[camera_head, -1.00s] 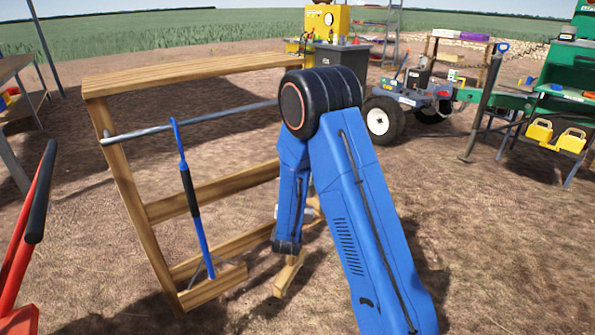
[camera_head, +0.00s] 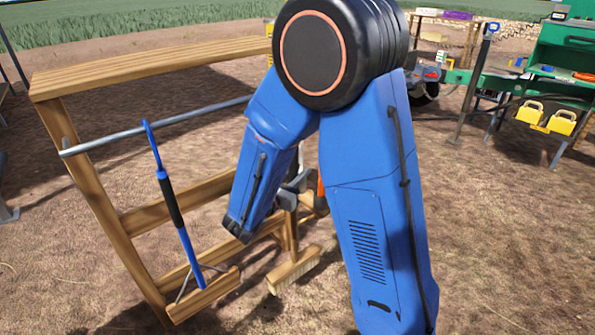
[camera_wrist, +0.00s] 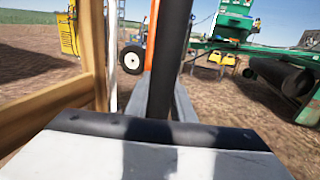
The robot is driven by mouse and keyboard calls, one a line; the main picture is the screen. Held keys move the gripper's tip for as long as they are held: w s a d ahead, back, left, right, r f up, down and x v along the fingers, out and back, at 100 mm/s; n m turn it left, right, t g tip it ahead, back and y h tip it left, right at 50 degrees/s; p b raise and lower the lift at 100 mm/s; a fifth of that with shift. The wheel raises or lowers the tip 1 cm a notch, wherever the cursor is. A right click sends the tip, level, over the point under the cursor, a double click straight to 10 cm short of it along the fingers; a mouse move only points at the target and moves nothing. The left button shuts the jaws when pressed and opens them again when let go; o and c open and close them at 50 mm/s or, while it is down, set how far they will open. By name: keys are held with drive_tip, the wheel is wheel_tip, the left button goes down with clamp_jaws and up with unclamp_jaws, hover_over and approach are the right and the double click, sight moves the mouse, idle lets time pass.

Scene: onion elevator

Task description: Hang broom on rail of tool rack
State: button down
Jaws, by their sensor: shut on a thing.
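The wooden tool rack (camera_head: 88,190) stands left of my arm, with a grey metal rail (camera_head: 105,143) across it below the top board. My gripper (camera_head: 297,187) is mostly hidden by my arm in the head view. A pale bristled head (camera_head: 293,270) shows low beside the rack, and a bit of orange handle (camera_head: 321,190) shows behind my arm. The broom's top end is hidden in the head view.
A green machine (camera_head: 560,65) with yellow weights (camera_head: 545,116) stands at the right. Bare ground lies between it and my arm.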

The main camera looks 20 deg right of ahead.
drive_tip(key=shift+w+a, duration=1.2)
drive_tip(key=shift+w, duration=2.6)
drive_tip(key=shift+w+a, duration=1.2)
drive_tip(key=shift+w, duration=2.55)
drive_tip(key=shift+f, duration=2.7)
drive_tip(key=c, duration=1.4)
unclamp_jaws()
drive_tip(key=shift+c, duration=0.2)
